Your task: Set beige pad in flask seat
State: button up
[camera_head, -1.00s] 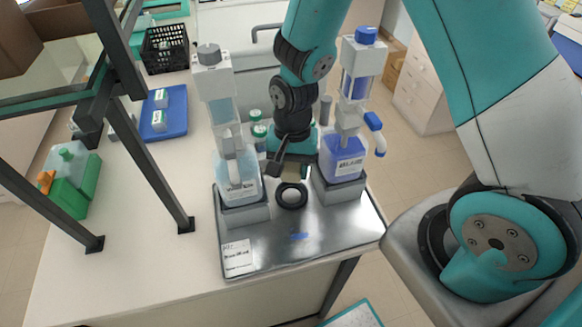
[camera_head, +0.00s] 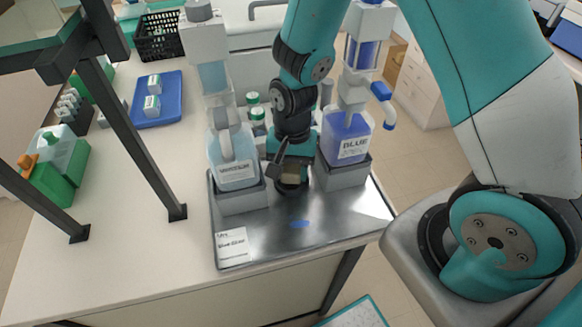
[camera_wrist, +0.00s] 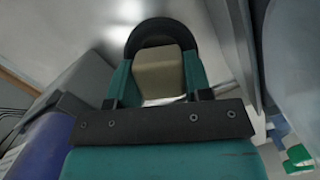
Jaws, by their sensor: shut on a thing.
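The beige pad (camera_head: 291,174) is held in my gripper (camera_head: 290,171), which is shut on it. In the wrist view the pad (camera_wrist: 158,72) sits between the two teal fingers of my gripper (camera_wrist: 157,85). The flask seat is a black ring (camera_head: 291,188) on the metal tray, between two bottle stands. The pad is over the ring in the head view and hides part of it. In the wrist view the black ring (camera_wrist: 160,27) curves around the pad's far end. I cannot tell whether the pad touches the ring.
A pale-blue dispenser bottle (camera_head: 234,160) stands left of the ring, and a blue-liquid bottle (camera_head: 347,137) stands right, both close to my gripper. A dark frame post (camera_head: 135,145) rises at left.

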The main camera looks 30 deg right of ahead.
jog(key=shift+f+b, duration=0.3)
jog(key=shift+f, duration=0.15)
jog(key=o, duration=1)
jog(key=shift+c, duration=0.2)
jog(key=shift+r, duration=0.1)
notch_tip(320, 180, up, 17)
jog(key=w+d+p, duration=0.1)
jog(key=w+p, duration=0.1)
jog(key=p, duration=1.3)
jog(key=shift+d, duration=0.2)
